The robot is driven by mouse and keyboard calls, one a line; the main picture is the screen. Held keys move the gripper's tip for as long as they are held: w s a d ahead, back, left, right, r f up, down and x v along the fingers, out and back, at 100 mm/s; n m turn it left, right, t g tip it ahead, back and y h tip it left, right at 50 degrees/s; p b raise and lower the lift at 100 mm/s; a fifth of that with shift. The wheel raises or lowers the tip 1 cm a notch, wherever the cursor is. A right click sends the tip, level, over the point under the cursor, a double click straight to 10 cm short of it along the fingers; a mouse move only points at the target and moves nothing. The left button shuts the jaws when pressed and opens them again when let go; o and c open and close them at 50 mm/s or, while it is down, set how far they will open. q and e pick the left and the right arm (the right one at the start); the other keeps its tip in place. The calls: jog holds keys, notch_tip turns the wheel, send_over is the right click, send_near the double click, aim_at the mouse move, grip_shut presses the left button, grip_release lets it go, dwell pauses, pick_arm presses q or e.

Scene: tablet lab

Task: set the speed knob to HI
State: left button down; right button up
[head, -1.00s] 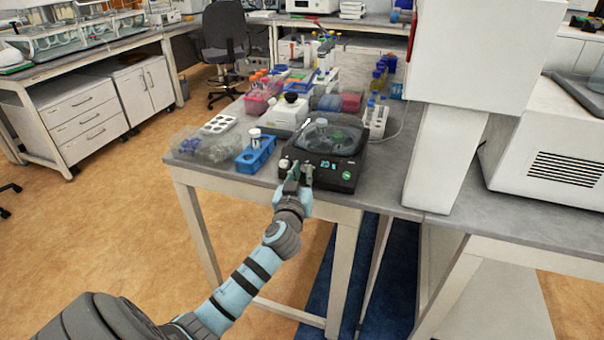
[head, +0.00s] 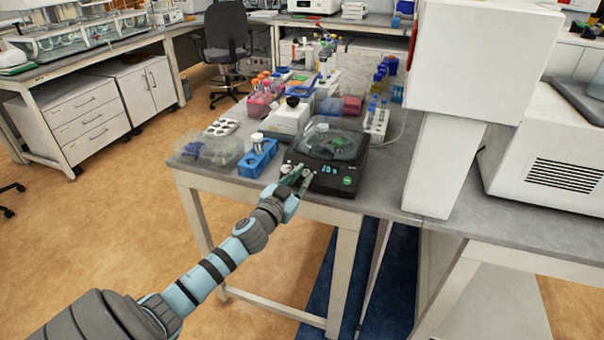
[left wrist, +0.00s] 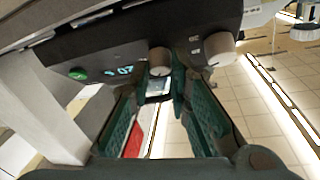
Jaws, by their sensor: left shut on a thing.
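The black centrifuge (head: 320,180) with a clear lid stands at the front edge of the bench. Its front panel has a lit display (head: 328,169) and a green button (head: 347,181). In the left wrist view the panel appears upside down, with two round knobs. My left gripper (head: 298,178) is shut on the knob nearer the display (left wrist: 158,62); the other knob (left wrist: 219,47) is free beside the fingers. I cannot read the knob labels or setting. My right gripper is not in view.
A blue tube rack (head: 256,159) stands left of the centrifuge, with a clear bin (head: 212,152) beyond it. A white balance-like device (head: 287,118) is behind. A large white housing (head: 455,120) stands to the right. The floor in front of the bench is clear.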

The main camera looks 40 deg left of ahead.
pick_arm(q)
jog(key=m+h+p, duration=0.1)
jog(key=m+p, duration=0.1)
jog(key=p, duration=0.1)
jog(key=r+m+h+p, duration=0.1)
jog(key=m+p, duration=0.1)
jog(key=p, duration=0.2)
jog(key=m+h+p, duration=0.1)
jog(key=m+p, duration=0.1)
jog(key=p, duration=0.1)
jog(key=shift+a+r+g+h, duration=0.2)
jog(key=shift+a+g+h, duration=0.15)
jog(key=shift+g+h, duration=0.05)
jog(key=shift+a+f+m+g+h+p, duration=0.1)
jog(key=shift+f+m+g+h+p, duration=0.15)
jog(key=shift+m+h+p, duration=0.55)
jog(key=shift+w+m+g+h, duration=0.1)
jog(key=shift+m+g+h, duration=0.3)
jog(key=shift+m, duration=0.9)
jog(key=c, duration=1.5)
grip_release()
jog(key=shift+f+g, duration=0.15)
jog(key=shift+g, duration=0.1)
